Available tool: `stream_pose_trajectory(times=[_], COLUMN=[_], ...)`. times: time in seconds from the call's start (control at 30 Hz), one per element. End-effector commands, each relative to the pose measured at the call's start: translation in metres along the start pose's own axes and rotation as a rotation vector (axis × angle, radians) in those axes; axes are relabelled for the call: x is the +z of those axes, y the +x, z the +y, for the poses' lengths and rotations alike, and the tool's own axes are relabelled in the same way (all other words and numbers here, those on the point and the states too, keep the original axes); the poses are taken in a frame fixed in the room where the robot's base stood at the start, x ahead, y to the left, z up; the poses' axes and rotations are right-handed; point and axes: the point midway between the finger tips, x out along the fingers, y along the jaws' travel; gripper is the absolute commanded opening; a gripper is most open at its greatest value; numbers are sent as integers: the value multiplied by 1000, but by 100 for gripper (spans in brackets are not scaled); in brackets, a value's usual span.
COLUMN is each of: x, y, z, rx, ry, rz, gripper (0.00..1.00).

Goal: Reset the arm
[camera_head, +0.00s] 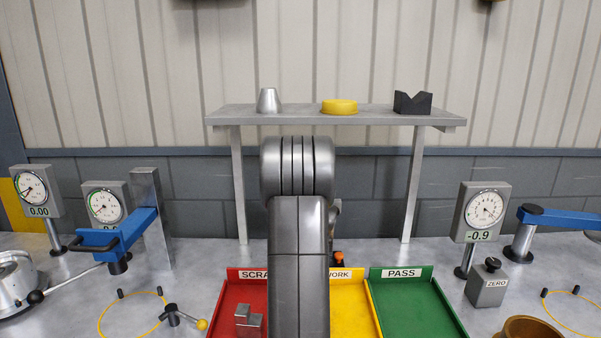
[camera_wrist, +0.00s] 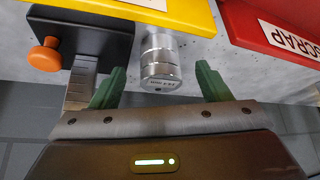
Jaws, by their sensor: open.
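My arm (camera_head: 298,230) stands in the middle of the head view, with its gripper hidden from that camera. In the wrist view my gripper (camera_wrist: 158,80) is open, its two green fingers wide apart. A small silver metal cylinder (camera_wrist: 161,62) shows in the gap between the fingers, touching neither. I cannot tell how far beyond the fingertips it stands. A dark block with an orange knob (camera_wrist: 46,54) is beside the left finger; the orange knob also shows in the head view (camera_head: 338,257).
Red SCRAP tray (camera_head: 230,310) holds metal blocks (camera_head: 249,320); yellow tray (camera_head: 359,305) is partly hidden by my arm; green PASS tray (camera_head: 412,305) looks empty. Dial gauges (camera_head: 33,190) (camera_head: 481,212) flank them. A shelf (camera_head: 300,116) stands behind my arm, with parts on top.

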Motion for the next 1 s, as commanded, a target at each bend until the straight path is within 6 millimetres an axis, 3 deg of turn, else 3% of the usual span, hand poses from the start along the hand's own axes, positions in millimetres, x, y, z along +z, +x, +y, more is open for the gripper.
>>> stream_pose_trajectory(times=[0.23,0.63,0.77,1.0], x=[0,1,-1,-9], y=[18,21,16,-12], z=[1,1,2,8], rx=[0,0,1,10], ry=[1,1,10,66], rz=[-1,-1,4,31], gripper=[70,70,70,70])
